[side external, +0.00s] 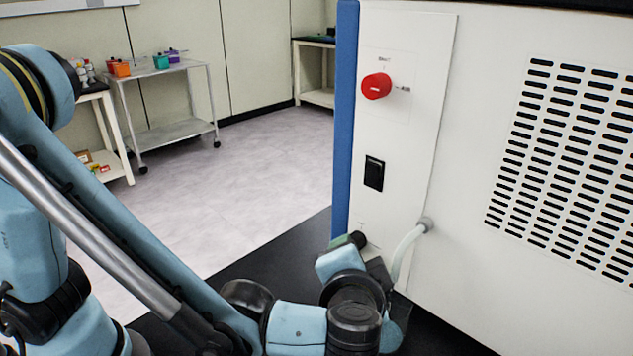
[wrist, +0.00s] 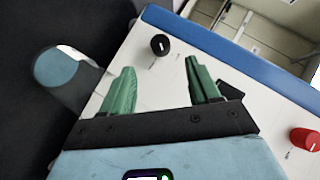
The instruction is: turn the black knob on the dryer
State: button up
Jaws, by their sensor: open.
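The black knob (wrist: 160,45) is on the dryer's white panel (wrist: 135,55), and shows whole in the wrist view with a light mark on its face. It sits just past and between the fingertips. My gripper (wrist: 160,66) is open, its two green fingers spread either side of the knob's line, with nothing between them. A gap shows between fingers and knob in the picture; I cannot tell contact in depth. In the side external view my gripper (side external: 349,241) is at the lower part of the panel, and the arm hides most of that area.
A red knob (side external: 376,86) and a black rocker switch (side external: 374,173) are higher on the panel. A pale hose (side external: 408,248) leaves a port close to my wrist. The dryer's vented side (side external: 560,170) stands right. A metal cart (side external: 165,105) is far back; floor between is clear.

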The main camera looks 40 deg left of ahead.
jog(key=shift+v, duration=1.55)
jog(key=w+a+f+n+g+h, duration=0.1)
jog(key=a+f+g+h, duration=0.2)
jog(key=a+g, duration=0.15)
jog(key=a+f+n+g+h, duration=0.2)
jog(key=a+g+h, duration=0.2)
jog(key=a, duration=0.2)
jog(key=w+a+r+n+t+h, duration=0.3)
jog(key=w+a+r+t+h, duration=0.15)
jog(key=r+h, duration=0.4)
jog(key=w+d+f+g, duration=0.1)
jog(key=w+d+f, duration=0.3)
jog(key=d+f, duration=0.2)
notch_tip(320, 180, down, 2)
jog(key=shift+f, duration=0.25)
jog(key=shift+y, duration=0.25)
jog(key=shift+c, duration=0.4)
jog(key=c, duration=1)
